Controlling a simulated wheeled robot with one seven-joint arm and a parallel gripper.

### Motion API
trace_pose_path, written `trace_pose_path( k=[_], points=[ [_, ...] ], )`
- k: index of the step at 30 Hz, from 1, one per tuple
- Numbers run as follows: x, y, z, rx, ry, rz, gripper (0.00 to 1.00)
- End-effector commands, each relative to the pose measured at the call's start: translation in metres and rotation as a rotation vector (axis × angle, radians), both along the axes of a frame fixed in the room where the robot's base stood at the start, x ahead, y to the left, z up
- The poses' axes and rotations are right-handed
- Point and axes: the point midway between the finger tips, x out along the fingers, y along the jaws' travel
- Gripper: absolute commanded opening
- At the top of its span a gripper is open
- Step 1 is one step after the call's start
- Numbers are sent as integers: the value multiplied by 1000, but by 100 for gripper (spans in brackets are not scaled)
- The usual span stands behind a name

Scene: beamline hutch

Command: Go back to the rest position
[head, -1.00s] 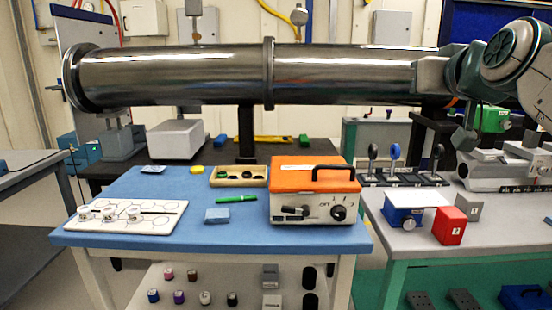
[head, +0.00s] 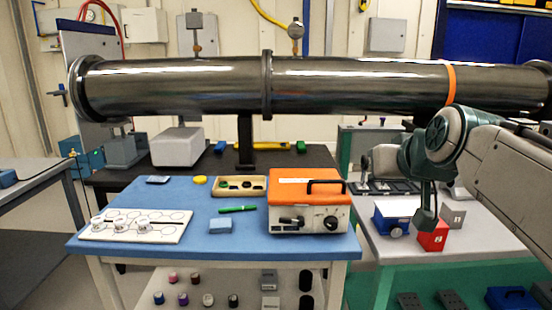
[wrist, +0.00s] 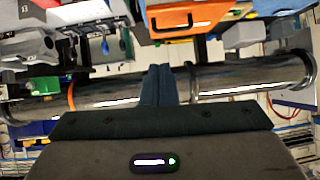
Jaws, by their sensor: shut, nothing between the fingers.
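My gripper (head: 426,218) is at the right in the head view. It points down, in front of the red block (head: 434,236) and the blue box (head: 393,220) on the right bench; whether it touches them cannot be told. In the wrist view my gripper's fingers (wrist: 160,72) are together with nothing between them. The wrist view looks upside down across the room, with the orange-topped box (wrist: 185,18) at its top and the steel beam pipe (wrist: 230,85) behind the fingers.
The blue table (head: 190,247) holds the orange-topped box (head: 308,208), a white sample board (head: 135,226), a wooden tray (head: 238,194), a green pen (head: 238,209) and a light blue block (head: 220,226). The beam pipe (head: 190,87) spans the back.

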Motion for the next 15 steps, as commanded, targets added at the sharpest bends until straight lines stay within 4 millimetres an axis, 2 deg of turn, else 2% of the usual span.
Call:
trace_pose_path(
  k=[2, 5, 9, 15],
  points=[
    [-13, 10, -11, 0, 99, 7, 0],
    [-38, 25, -42, -1, 249, 10, 0],
    [-84, 40, -84, -16, 460, 3, 0],
    [-142, 47, -124, -47, 672, -21, 0]
  ],
)
